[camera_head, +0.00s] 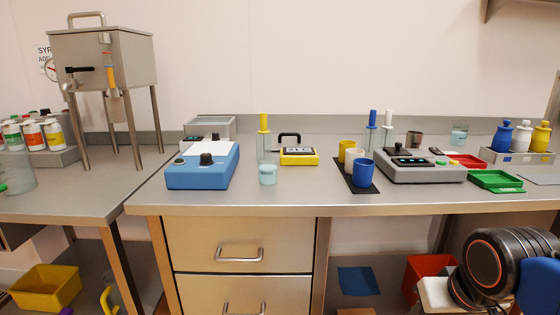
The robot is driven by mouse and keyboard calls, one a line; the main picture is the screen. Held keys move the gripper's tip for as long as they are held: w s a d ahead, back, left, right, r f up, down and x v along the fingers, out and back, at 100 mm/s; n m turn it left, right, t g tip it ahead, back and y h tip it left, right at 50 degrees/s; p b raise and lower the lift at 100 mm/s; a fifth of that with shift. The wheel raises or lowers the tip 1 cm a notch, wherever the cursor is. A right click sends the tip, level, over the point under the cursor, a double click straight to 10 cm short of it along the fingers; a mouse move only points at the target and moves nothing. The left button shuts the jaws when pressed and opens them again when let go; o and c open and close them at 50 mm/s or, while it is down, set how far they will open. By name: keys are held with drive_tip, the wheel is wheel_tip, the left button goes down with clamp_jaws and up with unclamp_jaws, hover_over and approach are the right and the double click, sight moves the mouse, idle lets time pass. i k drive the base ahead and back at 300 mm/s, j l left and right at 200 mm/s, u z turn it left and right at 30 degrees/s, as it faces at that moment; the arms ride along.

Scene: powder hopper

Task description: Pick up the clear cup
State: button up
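A small clear cup (267,174) with a pale blue tint stands upright near the front of the counter, just right of the blue box-shaped device (203,167). A second clear, pale blue cup (459,135) stands at the back right, behind the grey device. I cannot tell from this view which one the task names. My gripper is not in view; only a dark part of my arm shows at the lower right, well below and right of the front cup.
A clear cylinder with a yellow-topped rod (264,124) stands close behind the front cup. A yellow-framed display (298,156), a black mat (343,176) with several coloured cups and a grey device (418,167) stand rightward. Counter is free between front cup and mat.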

sight(267, 166)
drive_tip(key=i+l+u, duration=0.1)
drive_tip(key=l+u, duration=0.25)
drive_tip(key=i+l+u, duration=0.1)
drive_tip(key=u, duration=0.2)
drive_tip(key=l+u, duration=0.35)
